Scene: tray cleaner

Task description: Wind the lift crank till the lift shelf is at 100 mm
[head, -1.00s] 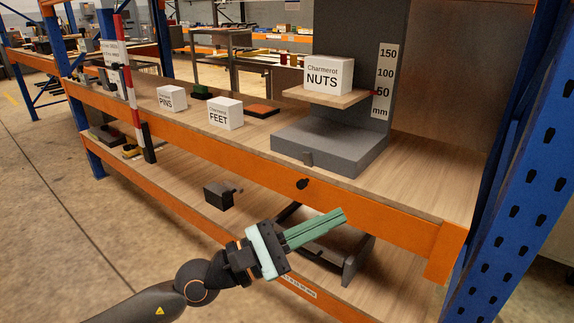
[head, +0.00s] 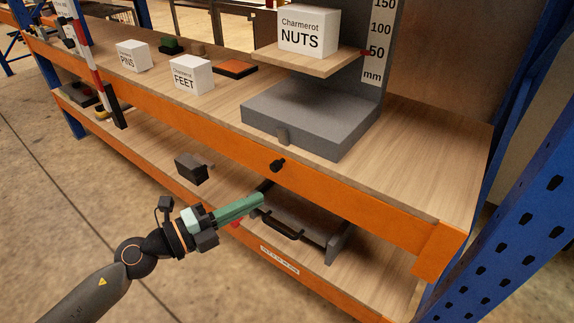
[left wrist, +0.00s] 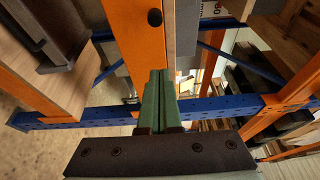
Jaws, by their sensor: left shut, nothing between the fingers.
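The grey lift (head: 310,118) stands on the upper shelf. Its wooden lift shelf (head: 300,62) carries a white box marked NUTS (head: 308,30). The red pointer (head: 366,52) is at about the 50 mark on the white mm scale (head: 378,45). A small grey tab (head: 283,137) shows on the lift base's front. A black knob (head: 277,165) sticks out from the orange beam; I cannot tell which part is the crank. My left gripper (head: 261,198), with green fingers, is shut and empty, below the knob and apart from it. The knob also shows in the left wrist view (left wrist: 154,17).
The orange beam (head: 190,128) runs along the upper shelf's edge. Boxes marked PINS (head: 132,56) and FEET (head: 192,75) stand left of the lift. Below are a small dark box (head: 190,168) and a black-handled dark tray (head: 320,232). A blue post (head: 520,215) stands right.

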